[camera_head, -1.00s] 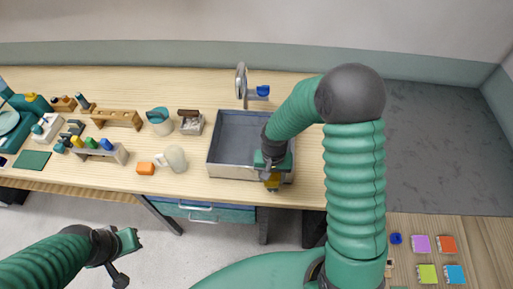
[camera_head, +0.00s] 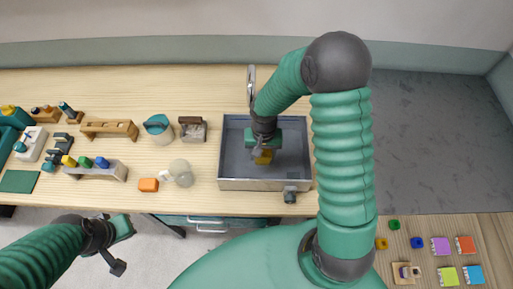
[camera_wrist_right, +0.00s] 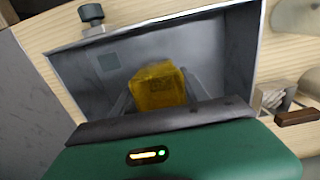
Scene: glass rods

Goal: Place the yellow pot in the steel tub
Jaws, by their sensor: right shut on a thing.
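The steel tub (camera_head: 232,184) is a grey rectangular basin set in the wooden bench, and its walls also show in the right wrist view (camera_wrist_right: 70,80). My right gripper (camera_head: 262,151) is over the inside of the tub, shut on the yellow pot (camera_head: 264,157). In the right wrist view the yellow pot (camera_wrist_right: 158,86) sits between the fingers, with the tub floor behind it. I cannot tell whether the pot touches the floor. My left gripper (camera_head: 118,246) hangs in front of the bench at lower left, away from the tub.
A faucet (camera_head: 251,85) stands behind the tub and a dark knob (camera_head: 290,194) is at its front edge.

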